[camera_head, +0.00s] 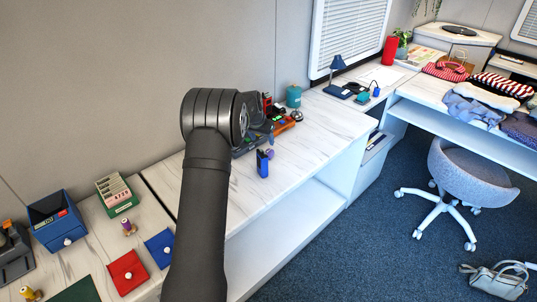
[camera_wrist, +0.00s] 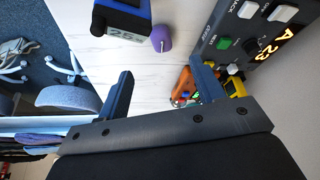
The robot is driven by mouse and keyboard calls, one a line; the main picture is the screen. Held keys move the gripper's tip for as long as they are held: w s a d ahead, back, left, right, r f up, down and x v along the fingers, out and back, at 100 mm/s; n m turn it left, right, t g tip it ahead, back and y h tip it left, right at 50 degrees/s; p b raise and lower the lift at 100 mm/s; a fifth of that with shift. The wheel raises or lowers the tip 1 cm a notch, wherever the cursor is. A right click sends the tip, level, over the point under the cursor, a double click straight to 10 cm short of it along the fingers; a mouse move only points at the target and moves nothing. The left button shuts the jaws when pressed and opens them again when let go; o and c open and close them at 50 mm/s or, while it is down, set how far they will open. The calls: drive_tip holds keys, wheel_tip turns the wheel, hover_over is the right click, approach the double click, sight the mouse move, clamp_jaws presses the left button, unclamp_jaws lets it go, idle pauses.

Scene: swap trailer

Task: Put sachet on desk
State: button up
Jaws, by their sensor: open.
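A red sachet-like flat packet (camera_head: 127,271) and a blue one (camera_head: 161,247), each with a white round spot, lie on the left white counter in the head view. I cannot tell which one the task means. The marbled desk top (camera_head: 325,127) runs along the wall. A further desk with a lamp (camera_head: 337,64) stands beyond it.
A control box with lit digits (camera_wrist: 240,35), orange item (camera_wrist: 183,86) and purple cylinder (camera_wrist: 162,38) are near my gripper. A blue upright device (camera_head: 262,163) stands near the desk edge. A blue box (camera_head: 56,222) and green card box (camera_head: 117,195) stand left.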

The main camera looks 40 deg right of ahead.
drive_tip(key=w+a+v, duration=0.1)
drive_tip(key=v, duration=0.3)
approach(268, 153)
drive_tip(key=f, duration=0.4)
drive_tip(key=shift+w+d+f, duration=0.15)
drive_tip(key=shift+w+f, duration=0.05)
drive_tip(key=shift+w, duration=0.05)
drive_tip(key=shift+w+d+f, duration=0.15)
drive_tip(key=shift+d+f, duration=0.45)
drive_tip(key=shift+f, duration=0.2)
drive_tip(key=shift+w+d+f, duration=0.15)
drive_tip(key=shift+d+f, duration=0.4)
drive_tip(key=shift+f, duration=0.25)
drive_tip(key=shift+w+d+f, duration=0.1)
drive_tip(key=shift+d+f, duration=0.15)
drive_tip(key=shift+f, duration=0.4)
drive_tip(key=c, duration=1.1)
drive_tip(key=shift+c, duration=0.2)
drive_tip(key=shift+r, duration=0.1)
